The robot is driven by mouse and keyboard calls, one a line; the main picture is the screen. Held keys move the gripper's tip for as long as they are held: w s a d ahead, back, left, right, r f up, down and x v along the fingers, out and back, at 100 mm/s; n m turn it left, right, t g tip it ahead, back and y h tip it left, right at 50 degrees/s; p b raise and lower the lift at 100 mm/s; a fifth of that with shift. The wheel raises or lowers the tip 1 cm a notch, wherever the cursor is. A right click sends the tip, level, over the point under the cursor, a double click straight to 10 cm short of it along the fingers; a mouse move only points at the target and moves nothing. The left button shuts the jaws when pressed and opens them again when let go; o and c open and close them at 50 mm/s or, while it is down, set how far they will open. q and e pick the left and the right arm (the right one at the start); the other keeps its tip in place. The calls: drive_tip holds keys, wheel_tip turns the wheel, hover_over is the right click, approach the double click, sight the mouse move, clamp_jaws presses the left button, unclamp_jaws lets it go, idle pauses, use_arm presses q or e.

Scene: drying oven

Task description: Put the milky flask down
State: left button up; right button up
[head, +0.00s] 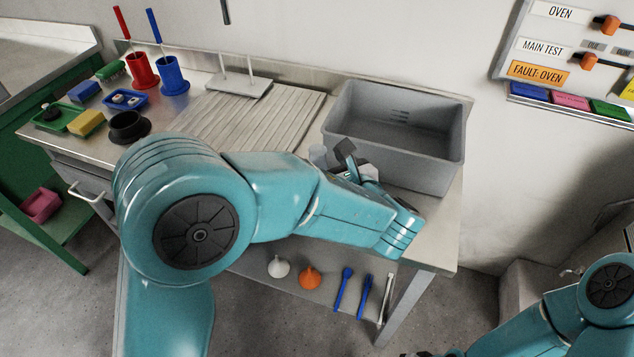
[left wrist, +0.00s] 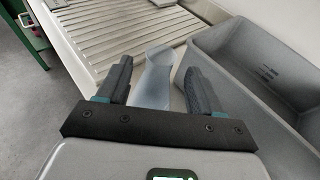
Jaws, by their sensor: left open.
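The milky flask (left wrist: 155,82) is grey-blue and translucent. In the left wrist view it is between the two fingers of my left gripper (left wrist: 152,82), with gaps visible beside it. The fingers are open. In the head view the flask (head: 318,155) shows only in part, beside my left gripper (head: 338,158), at the bench top left of the grey basin. My arm hides its lower part there. My right arm is at the lower right; only a dark bit of its gripper (head: 424,354) shows at the bottom edge.
The grey basin (head: 440,170) stands close to the right of my left gripper. A ribbed drainboard (head: 250,123) lies to the left. Red and blue cups (head: 173,78), a black ring (head: 128,127) and sponges stand at the far left of the bench (head: 430,232).

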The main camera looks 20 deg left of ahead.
sight(314, 153)
use_arm(q)
drive_tip(key=x, duration=0.6)
drive_tip(key=shift+s, duration=0.15)
drive_tip(key=shift+c, duration=0.7)
clamp_jaws()
